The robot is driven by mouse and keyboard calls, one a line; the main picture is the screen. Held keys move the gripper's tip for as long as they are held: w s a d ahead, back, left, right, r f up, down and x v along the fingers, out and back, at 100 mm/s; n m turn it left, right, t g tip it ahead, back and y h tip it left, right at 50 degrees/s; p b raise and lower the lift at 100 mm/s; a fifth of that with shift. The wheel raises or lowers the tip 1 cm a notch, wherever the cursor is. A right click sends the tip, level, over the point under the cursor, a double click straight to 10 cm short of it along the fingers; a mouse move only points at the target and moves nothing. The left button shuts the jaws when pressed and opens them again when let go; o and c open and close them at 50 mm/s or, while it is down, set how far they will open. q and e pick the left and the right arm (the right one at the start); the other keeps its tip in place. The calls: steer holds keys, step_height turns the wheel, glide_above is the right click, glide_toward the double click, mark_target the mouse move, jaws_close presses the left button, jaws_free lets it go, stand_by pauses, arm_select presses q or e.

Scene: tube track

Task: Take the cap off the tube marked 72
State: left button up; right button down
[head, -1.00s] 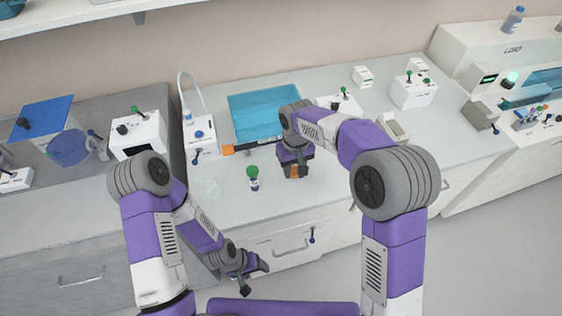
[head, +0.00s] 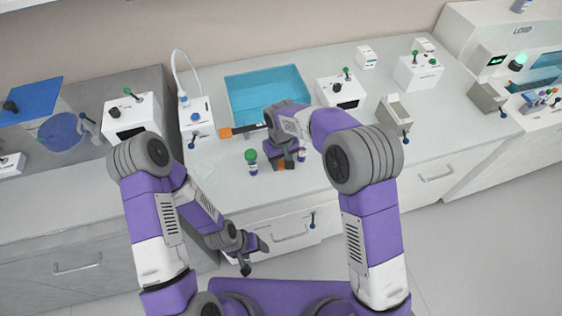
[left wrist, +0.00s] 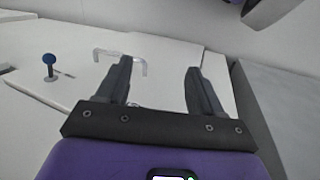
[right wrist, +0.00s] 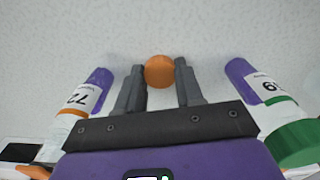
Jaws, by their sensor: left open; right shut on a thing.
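The tube marked 72 (right wrist: 80,100) stands on the counter at the left in the right wrist view, with a purple lower part, white label and orange band. Its upper end looks white, with no cap visible on it. In the head view this tube (head: 301,155) shows just right of my right gripper (head: 281,166), partly hidden. My right gripper (right wrist: 160,80) is shut on an orange cap (right wrist: 159,71), beside and apart from the tube. My left gripper (head: 255,257) is open and empty, in front of the drawers below the counter edge; its fingers (left wrist: 158,80) also show apart in the left wrist view.
A green-capped tube (head: 252,161), its label partly cut off, stands on the other side of my right gripper. A blue tray (head: 290,82), an orange-handled tool (head: 240,130) and a white box with a green knob (head: 341,91) lie behind.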

mark_target(281, 164)
steer(key=shift+r, duration=0.1)
steer(key=c, duration=0.7)
jaws_free()
steer(key=shift+f, duration=0.2)
step_height(281, 164, up, 12)
steer(key=p, duration=0.3)
steer(key=shift+r, duration=0.2)
